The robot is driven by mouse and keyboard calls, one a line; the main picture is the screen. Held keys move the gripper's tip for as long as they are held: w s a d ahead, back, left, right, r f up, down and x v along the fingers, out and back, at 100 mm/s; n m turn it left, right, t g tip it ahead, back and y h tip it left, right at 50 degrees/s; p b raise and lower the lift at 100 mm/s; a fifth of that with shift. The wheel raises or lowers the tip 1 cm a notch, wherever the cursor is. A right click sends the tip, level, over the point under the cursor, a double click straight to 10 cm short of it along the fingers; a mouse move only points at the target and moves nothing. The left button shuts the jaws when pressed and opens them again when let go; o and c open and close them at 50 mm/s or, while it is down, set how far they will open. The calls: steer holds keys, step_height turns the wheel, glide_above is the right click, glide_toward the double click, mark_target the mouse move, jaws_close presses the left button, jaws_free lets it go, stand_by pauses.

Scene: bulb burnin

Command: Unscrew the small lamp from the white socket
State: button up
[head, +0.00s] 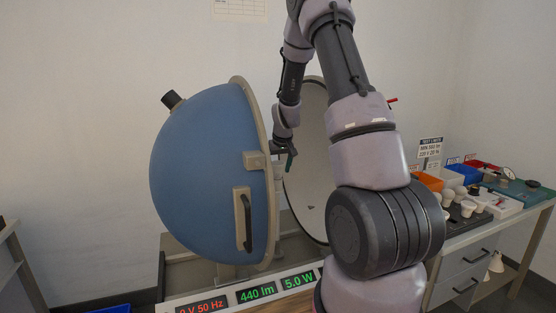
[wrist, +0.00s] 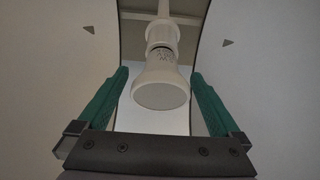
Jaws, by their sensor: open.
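In the wrist view the small lamp (wrist: 160,88) hangs from the white socket (wrist: 162,32), its wide round face toward me. A darker ring shows where the lamp's neck meets the socket. My gripper (wrist: 160,80) is open, with one green finger on each side of the lamp and a visible gap on both sides. In the head view my gripper (head: 290,158) is between the two halves of the blue sphere (head: 205,165). The lamp and socket are hidden there.
The sphere's pale inner half (head: 300,195) stands close to my gripper. Displays (head: 257,292) run along the front below. At the right a bench (head: 520,208) holds several bulbs, an orange bin (head: 428,181) and a blue bin (head: 467,173).

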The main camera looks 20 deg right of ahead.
steer(key=shift+x, duration=0.85)
steer(key=shift+c, duration=0.3)
